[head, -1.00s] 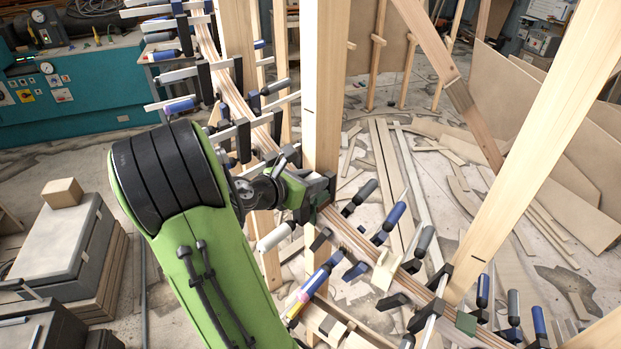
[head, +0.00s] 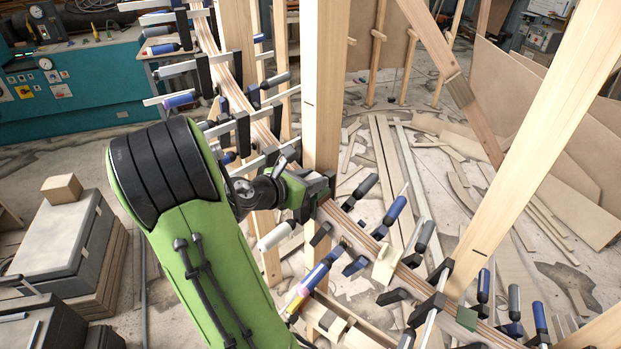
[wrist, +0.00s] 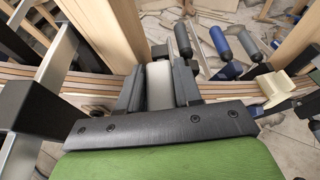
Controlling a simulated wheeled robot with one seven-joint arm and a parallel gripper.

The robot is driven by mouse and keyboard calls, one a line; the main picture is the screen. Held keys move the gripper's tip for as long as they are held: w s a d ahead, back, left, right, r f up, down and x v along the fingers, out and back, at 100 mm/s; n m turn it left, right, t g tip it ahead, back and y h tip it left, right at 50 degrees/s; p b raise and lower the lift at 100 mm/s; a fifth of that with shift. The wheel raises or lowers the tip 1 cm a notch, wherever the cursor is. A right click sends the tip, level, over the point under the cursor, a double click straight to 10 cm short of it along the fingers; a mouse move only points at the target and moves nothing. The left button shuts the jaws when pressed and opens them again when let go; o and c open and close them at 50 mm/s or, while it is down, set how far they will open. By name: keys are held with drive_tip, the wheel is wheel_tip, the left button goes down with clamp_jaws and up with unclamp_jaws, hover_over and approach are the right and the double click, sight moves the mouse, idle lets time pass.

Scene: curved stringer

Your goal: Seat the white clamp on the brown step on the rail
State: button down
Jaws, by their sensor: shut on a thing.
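My gripper (head: 322,190) is at the curved laminated rail (head: 362,240), close beside an upright wooden post. In the wrist view its two dark fingers (wrist: 160,88) are shut on a pale grey bar (wrist: 159,82), which appears to be the white clamp's bar. A white handle (head: 275,236), which appears to belong to this clamp, hangs below my gripper in the head view. The fingers and wrist hide most of the clamp, so I cannot tell whether it touches the rail. I cannot make out the brown step with certainty.
Blue- and black-handled clamps (head: 390,215) crowd the rail on both sides. A cream block (head: 386,266) sits on the rail to the right. Wooden posts (head: 322,90) stand close by. A teal bench (head: 75,95) and a grey case (head: 55,240) are at left.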

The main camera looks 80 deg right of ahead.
drive_tip(key=c, duration=0.7)
unclamp_jaws()
drive_tip(key=shift+a, duration=0.1)
drive_tip(key=p+v, duration=0.1)
drive_tip(key=v, duration=1.4)
drive_tip(key=shift+w+a+r, duration=0.15)
drive_tip(key=shift+w+a, duration=0.05)
drive_tip(key=shift+w, duration=0.05)
